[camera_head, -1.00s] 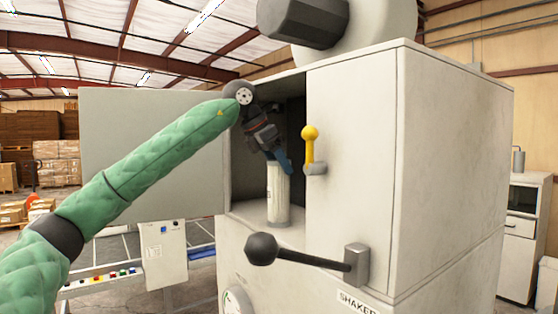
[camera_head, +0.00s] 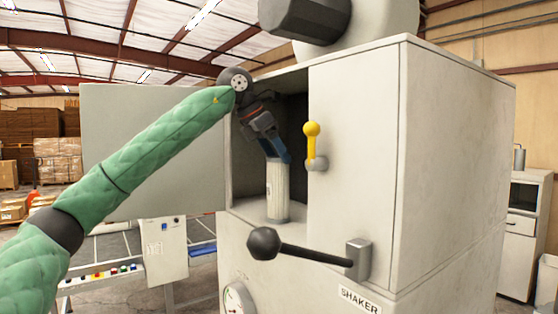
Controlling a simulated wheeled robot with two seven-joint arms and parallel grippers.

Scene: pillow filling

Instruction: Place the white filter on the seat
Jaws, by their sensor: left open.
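The white filter (camera_head: 278,192) is a pale upright cylinder inside the open compartment of the shaker cabinet (camera_head: 355,150). It stands on the compartment floor (camera_head: 248,208), and I cannot make out a separate seat beneath it. My left gripper (camera_head: 283,156) reaches into the compartment from the upper left, with its blue fingers pointing down at the filter's top edge. The fingers are open, and they overlap the filter's top in the picture, so I cannot tell whether they touch it. My right gripper is not in view.
The open door panel (camera_head: 150,150) stands left of the compartment, behind my left arm. A black-knobbed lever (camera_head: 300,250) sticks out in front below the opening. A yellow handle (camera_head: 311,145) sits on the front right of the opening. A button panel (camera_head: 163,250) stands lower left.

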